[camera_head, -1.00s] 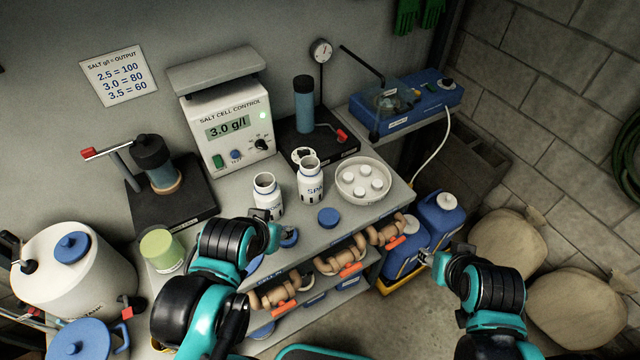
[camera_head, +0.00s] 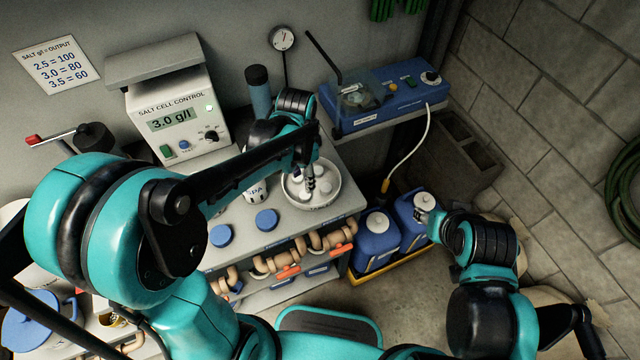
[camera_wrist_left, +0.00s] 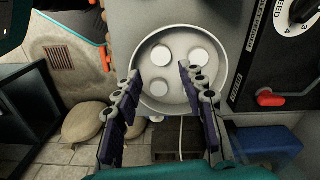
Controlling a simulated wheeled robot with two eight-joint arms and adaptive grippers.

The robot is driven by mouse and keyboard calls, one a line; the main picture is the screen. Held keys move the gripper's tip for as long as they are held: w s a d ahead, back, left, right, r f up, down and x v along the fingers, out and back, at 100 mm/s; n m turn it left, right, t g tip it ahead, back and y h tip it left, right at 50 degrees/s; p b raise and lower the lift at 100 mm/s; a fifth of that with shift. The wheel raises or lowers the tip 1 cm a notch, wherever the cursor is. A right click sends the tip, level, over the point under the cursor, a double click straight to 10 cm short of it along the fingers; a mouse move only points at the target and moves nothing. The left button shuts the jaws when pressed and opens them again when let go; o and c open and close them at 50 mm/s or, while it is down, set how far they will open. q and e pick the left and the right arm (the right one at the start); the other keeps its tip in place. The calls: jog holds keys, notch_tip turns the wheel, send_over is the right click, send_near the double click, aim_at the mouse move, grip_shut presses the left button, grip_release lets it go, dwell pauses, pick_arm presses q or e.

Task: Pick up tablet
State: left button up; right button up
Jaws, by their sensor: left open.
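Several white round tablets lie in a shallow white dish on the grey bench; in the left wrist view I see the dish (camera_wrist_left: 143,52) with tablets (camera_wrist_left: 160,55) between and beyond my fingers. One tablet is partly hidden by a finger. In the head view the dish (camera_head: 337,191) sits near the bench's right end. My left gripper (camera_head: 309,188) is over the dish, pointing down, with its jaws apart; its two fingers (camera_wrist_left: 158,90) show in the wrist view with nothing held. My right gripper (camera_head: 428,222) is low at the right, near the blue jugs, and its jaws are too small to read.
A blue device (camera_head: 395,98) stands behind the dish to the right, with a white cable hanging. The salt cell control box (camera_head: 170,115) is at the left. Blue caps (camera_head: 266,219) lie on the bench front. Blue jugs (camera_head: 376,243) stand in a yellow tray below.

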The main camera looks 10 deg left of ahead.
aim_at(305, 194)
pick_arm(q)
jog(key=shift+w+d+f, duration=0.15)
jog(key=shift+d+f, duration=0.05)
jog(key=shift+f, duration=0.1)
notch_tip(305, 194, down, 3)
jog(key=shift+a+r+b, duration=0.15)
jog(key=shift+b, duration=0.4)
notch_tip(305, 194, down, 5)
jog(key=shift+w+b, duration=0.1)
jog(key=shift+b, duration=0.95)
jog(key=shift+r, duration=0.1)
jog(key=c, duration=0.7)
